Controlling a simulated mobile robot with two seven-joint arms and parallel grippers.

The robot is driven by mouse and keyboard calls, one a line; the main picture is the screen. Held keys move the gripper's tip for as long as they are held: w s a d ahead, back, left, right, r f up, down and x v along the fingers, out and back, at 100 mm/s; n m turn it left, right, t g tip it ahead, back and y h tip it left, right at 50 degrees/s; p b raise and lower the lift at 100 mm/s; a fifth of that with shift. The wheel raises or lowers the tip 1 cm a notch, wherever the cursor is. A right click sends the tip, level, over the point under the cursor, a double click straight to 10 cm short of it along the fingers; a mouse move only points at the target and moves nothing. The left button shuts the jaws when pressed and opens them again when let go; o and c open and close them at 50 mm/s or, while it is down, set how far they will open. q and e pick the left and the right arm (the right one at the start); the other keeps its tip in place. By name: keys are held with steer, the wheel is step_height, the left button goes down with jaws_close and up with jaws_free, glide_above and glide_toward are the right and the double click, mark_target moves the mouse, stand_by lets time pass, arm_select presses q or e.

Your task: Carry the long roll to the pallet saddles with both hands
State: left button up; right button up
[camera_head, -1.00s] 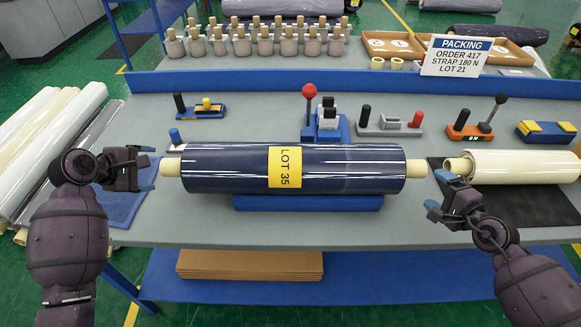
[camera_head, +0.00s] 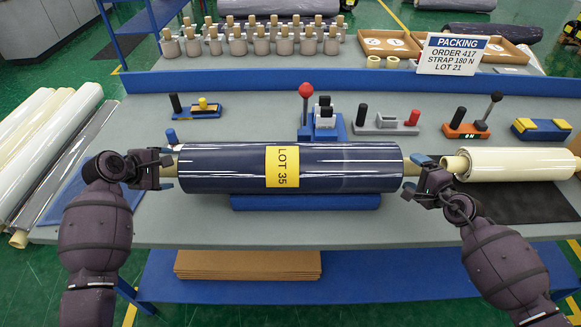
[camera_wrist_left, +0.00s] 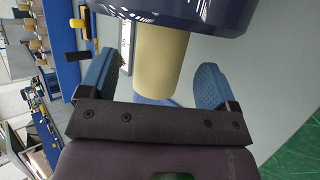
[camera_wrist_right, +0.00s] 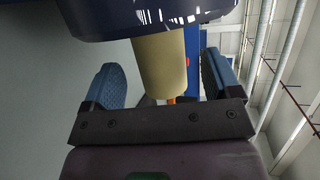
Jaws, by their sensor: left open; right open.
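The long roll (camera_head: 225,168) is wrapped in dark blue film with a yellow LOT 35 label (camera_head: 282,167). It lies level on a blue cradle (camera_head: 305,202) on the grey table. My left gripper (camera_head: 168,169) is at its left core end; in the left wrist view the tan core (camera_wrist_left: 162,65) sits between the open blue fingers, apart from both. My right gripper (camera_head: 415,175) is at the right core end; in the right wrist view the core (camera_wrist_right: 160,65) sits between its open fingers, also apart from both. The pallet saddles cannot be made out.
A cream roll (camera_head: 515,164) lies on a dark mat just right of my right gripper. Behind the long roll stand a red-knobbed lever device (camera_head: 306,92) and small tools. A blue rail and a PACKING sign (camera_head: 452,54) are further back. The front table strip is clear.

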mark_target(175, 167)
arm_select(q)
steer(key=shift+x, duration=1.85)
arm_select(e)
steer(key=shift+x, duration=1.8)
arm_select(q)
jaws_close()
arm_select(e)
jaws_close()
arm_select(q)
steer(key=shift+r, duration=0.2)
arm_select(e)
steer(key=shift+r, duration=0.2)
